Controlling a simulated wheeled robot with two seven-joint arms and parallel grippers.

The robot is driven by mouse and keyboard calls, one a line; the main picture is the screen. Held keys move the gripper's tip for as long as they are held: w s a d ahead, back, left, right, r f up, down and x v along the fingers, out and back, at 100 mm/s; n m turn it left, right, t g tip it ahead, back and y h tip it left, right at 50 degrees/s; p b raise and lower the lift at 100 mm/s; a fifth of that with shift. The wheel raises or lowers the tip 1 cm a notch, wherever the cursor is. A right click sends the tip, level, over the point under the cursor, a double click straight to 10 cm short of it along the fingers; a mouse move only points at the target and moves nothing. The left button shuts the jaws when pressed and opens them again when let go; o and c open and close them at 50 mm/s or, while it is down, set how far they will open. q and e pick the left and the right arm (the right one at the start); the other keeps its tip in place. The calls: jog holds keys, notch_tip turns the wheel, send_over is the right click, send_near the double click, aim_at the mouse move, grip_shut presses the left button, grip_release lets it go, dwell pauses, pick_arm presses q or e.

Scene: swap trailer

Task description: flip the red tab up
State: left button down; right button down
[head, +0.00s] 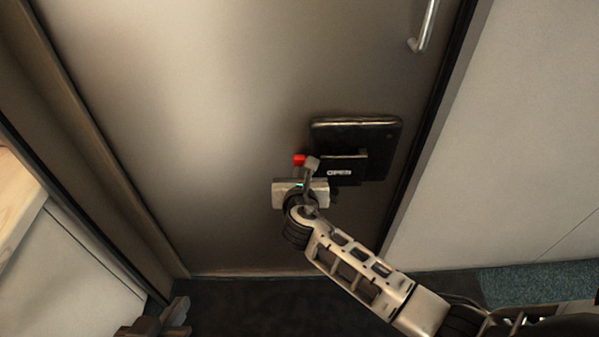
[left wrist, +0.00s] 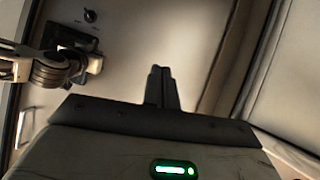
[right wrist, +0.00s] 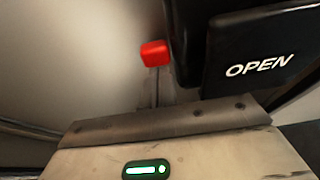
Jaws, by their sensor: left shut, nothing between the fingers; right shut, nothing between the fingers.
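The red tab (head: 299,160) is a small red block at the left side of a black latch box (head: 385,135) on the door. It also shows in the right wrist view (right wrist: 154,53), just beyond the fingertips, in front of the door. My right gripper (head: 311,164) is shut and empty, its tips close beside the tab; I cannot tell whether they touch. A black plate marked OPEN (right wrist: 262,66) is right of the tab. My left gripper (head: 182,308) is shut and empty, low at the left, away from the latch; its fingers show in the left wrist view (left wrist: 160,75).
The brown door (head: 200,110) fills the middle, with a metal handle (head: 427,25) at upper right. A pale wall (head: 530,150) stands at the right and a wooden-topped counter (head: 18,200) at the left. The dark floor (head: 260,305) below the door is clear.

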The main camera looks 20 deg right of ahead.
jog(key=shift+w+r, duration=0.1)
jog(key=shift+r, duration=0.05)
